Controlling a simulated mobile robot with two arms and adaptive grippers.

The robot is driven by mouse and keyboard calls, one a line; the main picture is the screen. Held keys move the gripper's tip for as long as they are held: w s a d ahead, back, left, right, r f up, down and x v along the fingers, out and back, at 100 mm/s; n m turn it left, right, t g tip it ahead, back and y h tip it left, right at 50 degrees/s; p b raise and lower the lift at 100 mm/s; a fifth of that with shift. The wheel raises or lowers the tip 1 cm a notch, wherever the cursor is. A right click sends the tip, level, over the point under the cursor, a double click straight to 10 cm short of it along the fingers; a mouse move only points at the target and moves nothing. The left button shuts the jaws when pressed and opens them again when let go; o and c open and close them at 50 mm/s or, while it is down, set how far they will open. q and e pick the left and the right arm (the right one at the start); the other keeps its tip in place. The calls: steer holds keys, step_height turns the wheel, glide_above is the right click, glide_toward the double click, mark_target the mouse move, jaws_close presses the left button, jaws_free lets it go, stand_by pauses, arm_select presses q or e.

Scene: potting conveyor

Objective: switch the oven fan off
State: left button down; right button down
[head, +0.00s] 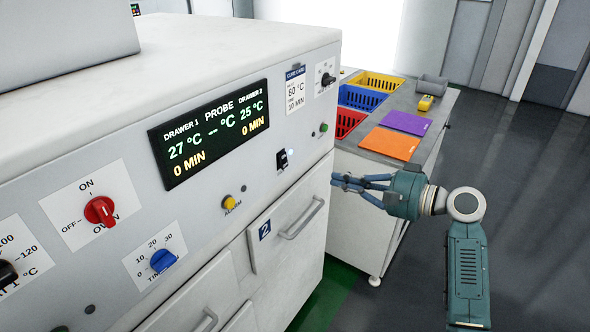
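The oven's front panel (215,195) fills the left and middle of the head view. A small black rocker switch (282,159) sits right of the display, with a tiny light above it. A black knob (326,80) is at the panel's upper right. The labels of both are too small to read, so I cannot tell which one is the fan's. My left gripper is not in view.
The display (212,133) reads 27 °C and 25 °C. A blue timer knob (163,261), yellow alarm button (229,202) and green button (323,127) share the panel. Drawer 2's handle (301,218) juts out below. A side table (372,162) holds coloured baskets and mats.

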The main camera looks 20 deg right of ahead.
steer(key=p, duration=0.4)
glide_toward(280, 169)
steer(key=r+x, duration=0.1)
steer(key=x, duration=0.3)
steer(key=shift+w+a+f, duration=0.3)
steer(key=shift+w+a, duration=0.05)
steer(key=shift+w, duration=0.25)
steer(key=shift+f, duration=0.15)
steer(key=b, duration=0.3)
steer(key=shift+w+a+f+t+y+b, duration=0.2)
steer(key=shift+f+t+y+b, duration=0.1)
steer(key=shift+f+b, duration=0.1)
steer(key=shift+r+p, duration=0.45)
steer(key=shift+r, duration=0.05)
